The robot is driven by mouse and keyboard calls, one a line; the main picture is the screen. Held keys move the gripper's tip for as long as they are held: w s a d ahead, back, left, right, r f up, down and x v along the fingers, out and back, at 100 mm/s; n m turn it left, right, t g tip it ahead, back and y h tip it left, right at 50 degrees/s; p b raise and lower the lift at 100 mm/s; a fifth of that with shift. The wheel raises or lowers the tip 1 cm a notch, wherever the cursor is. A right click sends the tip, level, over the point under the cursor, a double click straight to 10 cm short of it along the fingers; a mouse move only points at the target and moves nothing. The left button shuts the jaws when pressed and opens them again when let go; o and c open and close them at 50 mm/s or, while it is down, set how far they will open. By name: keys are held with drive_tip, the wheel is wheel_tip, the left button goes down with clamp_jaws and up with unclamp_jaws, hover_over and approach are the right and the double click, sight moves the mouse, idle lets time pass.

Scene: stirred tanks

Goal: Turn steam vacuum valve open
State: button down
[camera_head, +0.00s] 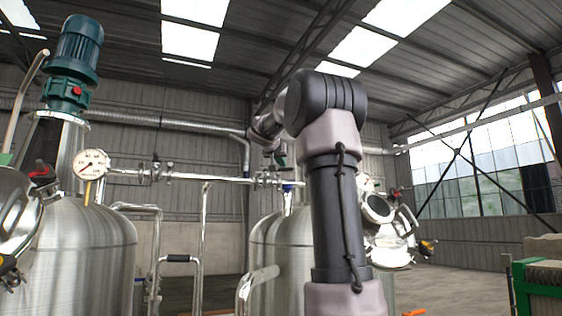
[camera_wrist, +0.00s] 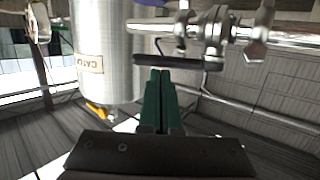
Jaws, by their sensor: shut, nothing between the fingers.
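In the wrist view my gripper (camera_wrist: 160,72) has its two green fingers pressed together with nothing between them. A black lever handle (camera_wrist: 183,64) lies across just beyond the fingertips; I cannot tell whether they touch. The handle belongs to a metal valve fitting (camera_wrist: 213,32) on a steel pipe. No label on the valve is readable, so I cannot tell whether it is the steam vacuum valve. In the head view my arm rises in the middle, and the green fingers (camera_head: 280,159) show small beside it, above small fittings (camera_head: 266,181) on a horizontal pipe.
A labelled steel cylinder (camera_wrist: 103,45) stands close left of the fingers in the wrist view. In the head view a large tank (camera_head: 80,250) with a gauge (camera_head: 92,164) and teal motor (camera_head: 78,50) is at left. Another tank (camera_head: 270,245) stands behind my arm. A green-framed object (camera_head: 535,290) is at right.

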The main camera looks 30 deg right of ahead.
drive_tip(key=shift+w+d, duration=0.2)
drive_tip(key=shift+d, duration=0.35)
idle(0.4)
drive_tip(key=shift+d, duration=0.1)
drive_tip(key=shift+r+x, duration=0.1)
drive_tip(key=shift+x, duration=0.55)
drive_tip(key=shift+r+x, duration=0.15)
drive_tip(key=shift+x, duration=0.45)
drive_tip(key=shift+d+f, duration=0.1)
drive_tip(key=shift+d, duration=0.1)
